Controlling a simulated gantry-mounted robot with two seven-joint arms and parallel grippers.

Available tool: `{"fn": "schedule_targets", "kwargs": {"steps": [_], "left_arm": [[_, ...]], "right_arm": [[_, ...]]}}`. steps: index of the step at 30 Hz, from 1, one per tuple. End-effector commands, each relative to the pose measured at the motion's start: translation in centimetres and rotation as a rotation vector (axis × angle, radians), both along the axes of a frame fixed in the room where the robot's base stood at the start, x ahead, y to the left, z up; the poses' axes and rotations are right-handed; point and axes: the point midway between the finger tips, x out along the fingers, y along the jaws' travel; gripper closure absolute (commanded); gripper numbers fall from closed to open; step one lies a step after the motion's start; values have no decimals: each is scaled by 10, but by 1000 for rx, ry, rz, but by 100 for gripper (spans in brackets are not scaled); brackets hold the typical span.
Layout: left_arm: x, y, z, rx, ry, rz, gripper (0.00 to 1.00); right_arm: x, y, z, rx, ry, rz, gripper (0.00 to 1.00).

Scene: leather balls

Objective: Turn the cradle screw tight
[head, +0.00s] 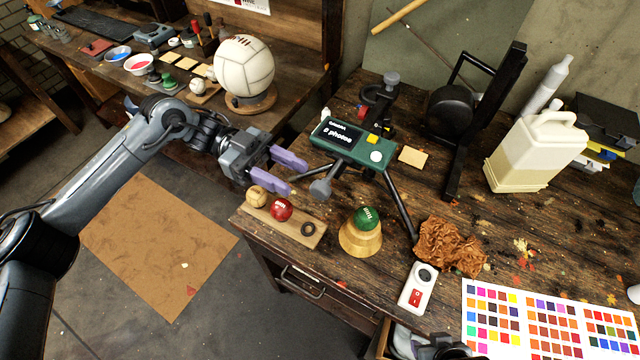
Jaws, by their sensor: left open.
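A green device (353,143) with a lit screen reading "8 photos" stands on a black tripod on the workbench. A grey knob (321,189) sticks out at its front left, and another grey knob (391,79) tops the black stand behind it. I cannot tell for sure which is the cradle screw. My left gripper (297,177) is open, its two purple fingers pointing right toward the front knob. The fingers appear empty and just left of that knob; contact cannot be made out.
Below the left gripper, a wooden board (290,226) holds a tan ball, a red ball (281,209) and a dark ring. A green ball (367,218) sits on a wooden stand (361,238). Crumpled brown leather (447,247) and a red-switched box (417,288) lie to the right.

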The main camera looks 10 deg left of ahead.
Motion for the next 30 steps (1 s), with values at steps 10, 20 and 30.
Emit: {"fn": "schedule_targets", "kwargs": {"steps": [10,20,30], "left_arm": [[-22,-50,2,-1,1,-2,54],[-28,-66,0,-1,1,0,54],[-28,-66,0,0,1,0,71]], "right_arm": [[0,0,19,0,1,0,57],[0,0,22,0,2,0,57],[0,0,21,0,3,0,57]]}}
